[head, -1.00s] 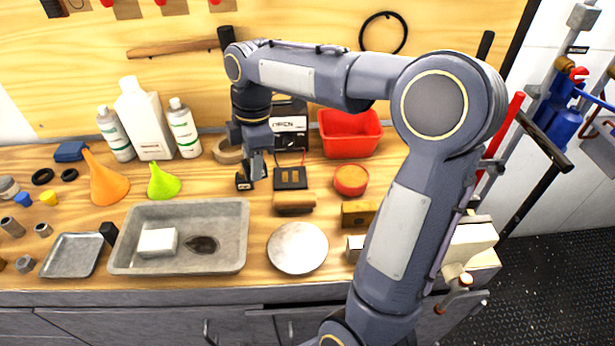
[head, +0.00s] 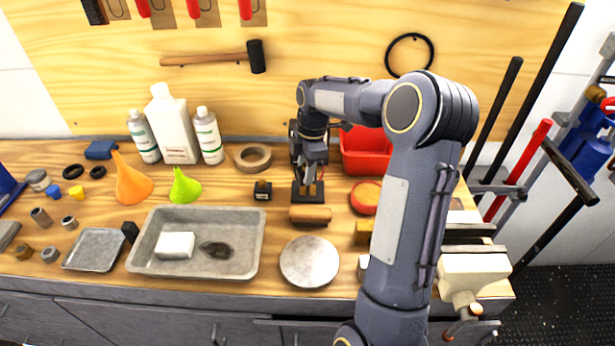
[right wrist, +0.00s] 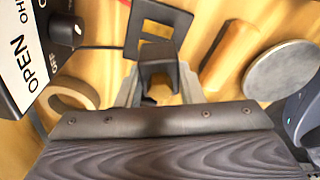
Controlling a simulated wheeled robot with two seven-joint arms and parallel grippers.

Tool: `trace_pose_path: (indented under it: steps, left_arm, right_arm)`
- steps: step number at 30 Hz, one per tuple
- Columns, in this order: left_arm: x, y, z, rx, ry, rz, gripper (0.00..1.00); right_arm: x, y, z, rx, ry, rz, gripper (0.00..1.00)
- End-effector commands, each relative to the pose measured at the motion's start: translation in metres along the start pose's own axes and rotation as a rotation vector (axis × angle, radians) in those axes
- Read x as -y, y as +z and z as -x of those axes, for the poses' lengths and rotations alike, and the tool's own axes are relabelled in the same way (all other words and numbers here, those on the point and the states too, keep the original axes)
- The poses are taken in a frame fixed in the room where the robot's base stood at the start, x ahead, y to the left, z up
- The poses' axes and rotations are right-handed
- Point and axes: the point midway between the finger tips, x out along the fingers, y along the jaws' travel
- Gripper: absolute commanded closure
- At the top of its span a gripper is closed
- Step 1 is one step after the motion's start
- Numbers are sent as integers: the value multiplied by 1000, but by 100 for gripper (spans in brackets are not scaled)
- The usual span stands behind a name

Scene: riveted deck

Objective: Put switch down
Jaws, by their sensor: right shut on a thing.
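My right gripper (head: 311,190) is shut on a small dark piece, which I take to be the switch (right wrist: 158,68). The right wrist view shows it between the fingers, with its underside hidden. A flat black plate (head: 298,198) with rectangular openings lies on the bench under the gripper. It also shows in the right wrist view (right wrist: 158,15), just beyond the held switch. The switch overlaps the plate's near part there; I cannot tell whether they touch. My left gripper is not in view.
A small black box (head: 262,190) stands left of the plate, with a tape roll (head: 253,157) behind it. A wooden cylinder (head: 310,214) and round disc (head: 309,262) lie in front. A red bin (head: 366,155) is at right. A black box with lettering (right wrist: 28,50) stands close by.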

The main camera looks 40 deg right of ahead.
Motion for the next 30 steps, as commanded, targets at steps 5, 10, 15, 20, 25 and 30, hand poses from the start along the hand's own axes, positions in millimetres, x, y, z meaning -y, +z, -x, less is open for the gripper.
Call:
trace_pose_path:
  steps: [5, 10, 15, 20, 25, 30]
  left_arm:
    - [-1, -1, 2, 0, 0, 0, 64]
    - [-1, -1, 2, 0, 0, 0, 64]
    - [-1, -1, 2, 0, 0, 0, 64]
    - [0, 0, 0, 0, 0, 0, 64]
    - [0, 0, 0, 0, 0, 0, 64]
    - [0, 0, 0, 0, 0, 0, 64]
  right_arm:
    - [-6, 10, -12, 0, -1, -3, 90]
    - [-5, 12, -37, 0, -2, -2, 90]
    - [-5, 12, -39, 0, 1, -1, 90]
    - [-5, 12, -42, 0, 1, -1, 90]
    - [-5, 12, -43, 0, 1, -1, 57]
    - [-5, 12, -43, 0, 1, -1, 44]
